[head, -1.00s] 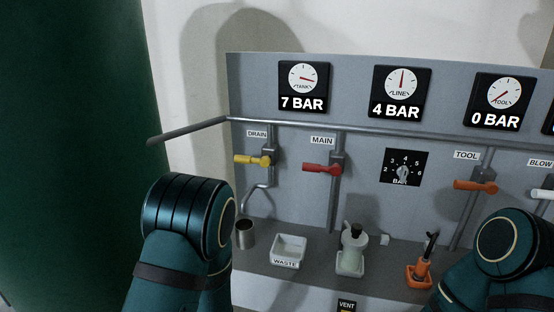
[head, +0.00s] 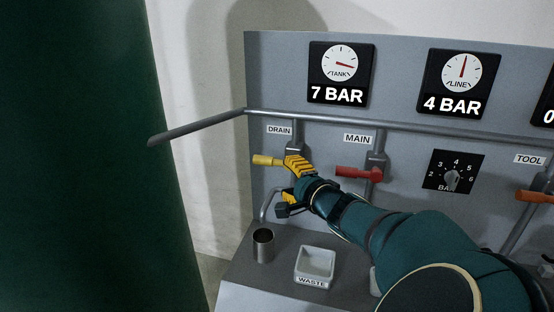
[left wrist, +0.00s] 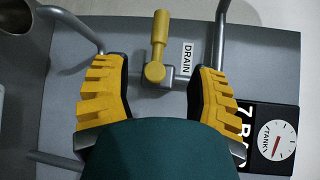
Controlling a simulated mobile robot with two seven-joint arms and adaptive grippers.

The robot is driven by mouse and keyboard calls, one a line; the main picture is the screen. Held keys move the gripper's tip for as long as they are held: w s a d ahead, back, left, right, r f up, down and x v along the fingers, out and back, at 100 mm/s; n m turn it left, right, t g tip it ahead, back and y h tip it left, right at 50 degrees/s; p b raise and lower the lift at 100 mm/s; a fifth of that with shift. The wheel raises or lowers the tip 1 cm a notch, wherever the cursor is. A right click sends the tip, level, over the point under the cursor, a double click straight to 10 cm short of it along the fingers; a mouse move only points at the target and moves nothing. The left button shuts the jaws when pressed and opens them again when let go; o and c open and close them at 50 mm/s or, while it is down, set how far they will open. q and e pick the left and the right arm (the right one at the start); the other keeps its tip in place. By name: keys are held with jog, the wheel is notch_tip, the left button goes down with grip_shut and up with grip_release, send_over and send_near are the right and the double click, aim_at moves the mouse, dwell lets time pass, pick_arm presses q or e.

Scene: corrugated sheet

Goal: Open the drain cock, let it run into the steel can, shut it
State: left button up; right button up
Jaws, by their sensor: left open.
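The drain cock's yellow lever (head: 265,160) sits below the DRAIN label and points left, crosswise to its upright pipe. My left gripper (head: 285,178) is open at the cock, its yellow fingers partly covering the valve body. In the left wrist view, the lever (left wrist: 160,38) and its round hub lie between the open fingers (left wrist: 158,75), with a gap on both sides. The steel can (head: 263,245) stands upright on the ledge under the bent drain pipe (head: 267,207). No liquid shows. The can's dark mouth (left wrist: 14,14) is cut off in the wrist view. My right gripper is out of view.
The white WASTE tray (head: 315,265) stands right of the can. The red MAIN lever (head: 357,172) is close to my left wrist. A grey rail (head: 195,128) juts out left. The TANK gauge (head: 341,73) reads 7 BAR, the LINE gauge (head: 462,80) 4 BAR.

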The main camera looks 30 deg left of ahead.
aim_at(267, 162)
pick_arm(q)
jog(key=b+x, duration=0.1)
jog(key=x, duration=1.2)
jog(key=shift+w+a+b, duration=0.15)
jog(key=shift+a+b, duration=0.15)
jog(key=shift+a, duration=0.05)
grip_shut()
